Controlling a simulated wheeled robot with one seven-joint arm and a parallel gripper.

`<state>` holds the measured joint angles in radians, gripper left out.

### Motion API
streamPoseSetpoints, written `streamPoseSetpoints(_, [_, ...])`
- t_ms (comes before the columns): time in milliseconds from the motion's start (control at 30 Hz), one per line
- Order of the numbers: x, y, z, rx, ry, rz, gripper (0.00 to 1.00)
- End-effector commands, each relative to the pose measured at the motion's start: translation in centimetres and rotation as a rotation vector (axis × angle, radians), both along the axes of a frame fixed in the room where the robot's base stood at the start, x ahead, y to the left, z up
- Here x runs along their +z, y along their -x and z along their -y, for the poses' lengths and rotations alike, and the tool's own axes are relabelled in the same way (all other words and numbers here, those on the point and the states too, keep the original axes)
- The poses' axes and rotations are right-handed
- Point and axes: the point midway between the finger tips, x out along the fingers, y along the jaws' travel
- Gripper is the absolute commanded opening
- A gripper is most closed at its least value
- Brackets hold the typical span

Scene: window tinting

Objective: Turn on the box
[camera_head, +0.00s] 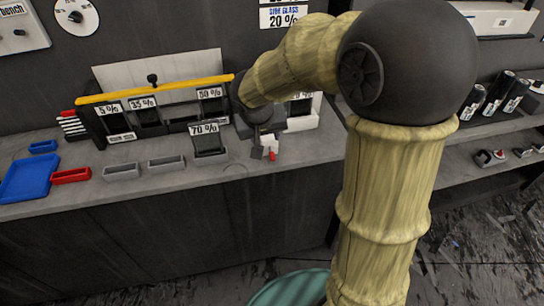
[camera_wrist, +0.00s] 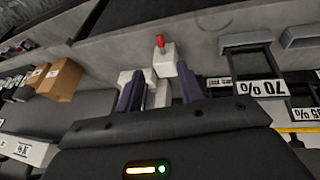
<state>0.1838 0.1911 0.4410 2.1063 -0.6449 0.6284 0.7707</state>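A small white box with a red switch (camera_wrist: 160,42) stands on the grey bench, close beyond my fingertips in the wrist view. In the head view its white side and red tip (camera_head: 272,156) show at the bench's front, right of the 70 % panel. My gripper (camera_wrist: 160,88) has two dark fingers standing apart, with white and grey parts visible between and behind them. I cannot tell whether a finger touches the box. In the head view my gripper (camera_head: 259,148) is small and partly covers the box. Whether the switch is on or off is unclear.
A dark 70 % panel (camera_head: 208,142) stands just left of the box; it also shows in the wrist view (camera_wrist: 248,68). Several percent-marked panels stand behind, under a yellow bar (camera_head: 155,91). Grey trays (camera_head: 122,172), a red tray (camera_head: 71,176) and a blue tray (camera_head: 27,178) lie left.

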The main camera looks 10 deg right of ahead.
Motion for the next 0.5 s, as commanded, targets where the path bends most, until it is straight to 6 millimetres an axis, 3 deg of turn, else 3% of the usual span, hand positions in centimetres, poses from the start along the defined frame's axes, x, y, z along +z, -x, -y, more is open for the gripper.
streamPoseSetpoints(500, [-8.5,-3.2,1.7,0.000,-0.001,-0.005,0.38])
